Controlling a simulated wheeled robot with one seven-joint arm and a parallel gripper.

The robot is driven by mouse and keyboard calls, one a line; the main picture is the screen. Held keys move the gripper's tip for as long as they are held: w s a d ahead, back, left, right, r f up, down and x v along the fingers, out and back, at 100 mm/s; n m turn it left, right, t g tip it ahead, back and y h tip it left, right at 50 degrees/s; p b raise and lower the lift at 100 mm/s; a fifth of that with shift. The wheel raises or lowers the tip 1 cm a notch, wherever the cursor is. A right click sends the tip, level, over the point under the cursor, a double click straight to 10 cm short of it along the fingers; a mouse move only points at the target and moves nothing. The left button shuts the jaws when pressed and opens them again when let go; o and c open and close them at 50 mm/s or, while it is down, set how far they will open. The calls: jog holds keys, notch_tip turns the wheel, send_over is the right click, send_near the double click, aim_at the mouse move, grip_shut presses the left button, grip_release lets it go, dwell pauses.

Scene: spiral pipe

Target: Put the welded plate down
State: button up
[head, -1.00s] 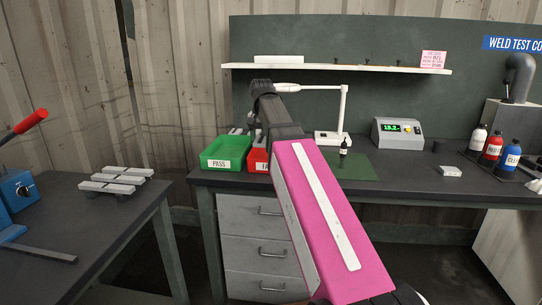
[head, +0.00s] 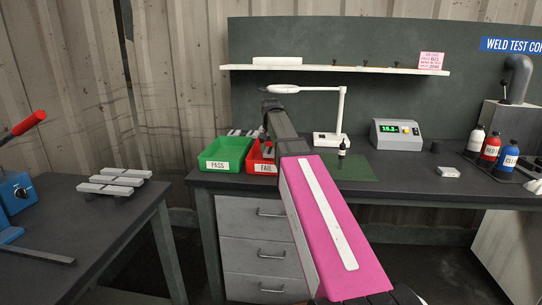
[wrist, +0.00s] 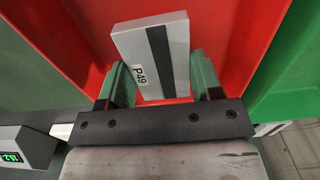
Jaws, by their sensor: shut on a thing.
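The welded plate (wrist: 140,50) is a grey bar marked P49 with a dark stripe along it. It sits between the fingers of my gripper (wrist: 163,82), which is shut on it. In the wrist view the plate is over the red bin (wrist: 75,25), and red shows all around it. I cannot tell whether the plate touches the bin. In the head view my arm hides most of the gripper and plate. The red FAIL bin (head: 256,168) is just below the arm's end, partly covered. The green PASS bin (head: 226,152) stands to its left.
More grey plates (head: 239,132) lie behind the bins. Several plates (head: 115,181) rest on the left table.

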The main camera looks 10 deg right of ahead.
aim_at(271, 150)
jog(key=shift+f, duration=1.3)
jog(key=shift+f, duration=0.15)
jog(key=o, duration=1.4)
notch_tip(271, 150, up, 11)
jog(key=shift+r, duration=0.65)
